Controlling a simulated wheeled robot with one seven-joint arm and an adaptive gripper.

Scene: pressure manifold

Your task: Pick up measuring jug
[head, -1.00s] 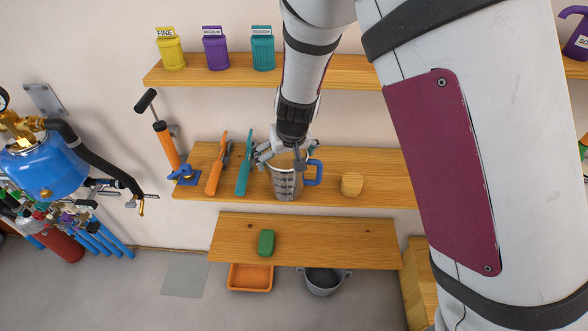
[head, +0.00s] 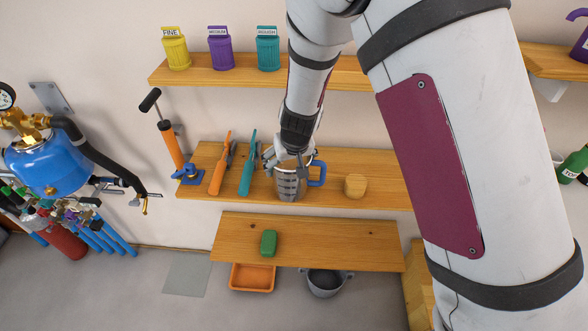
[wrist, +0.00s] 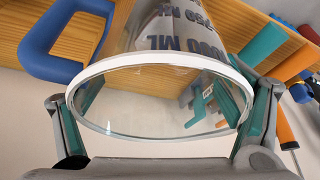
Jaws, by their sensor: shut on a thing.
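The measuring jug (head: 290,188) is clear with dark markings and a blue handle. It is upright at the middle shelf, and I cannot tell whether its base touches the board. My gripper (head: 290,165) reaches it from above and is shut on it. In the wrist view the white-rimmed mouth of the jug (wrist: 160,62) fills the middle, with the fingers of my gripper (wrist: 160,130) on either side of it. The blue handle (wrist: 50,50) is at the upper left there, clear of the fingers. My gripper hides part of the rim in the head view.
On the middle shelf (head: 390,190), teal pliers (head: 247,170) and orange pliers (head: 219,170) stand left of the jug, and a wooden cylinder (head: 355,186) stands right. An orange pump (head: 168,142) is farther left. A lower shelf (head: 330,240) holds a green block (head: 268,242).

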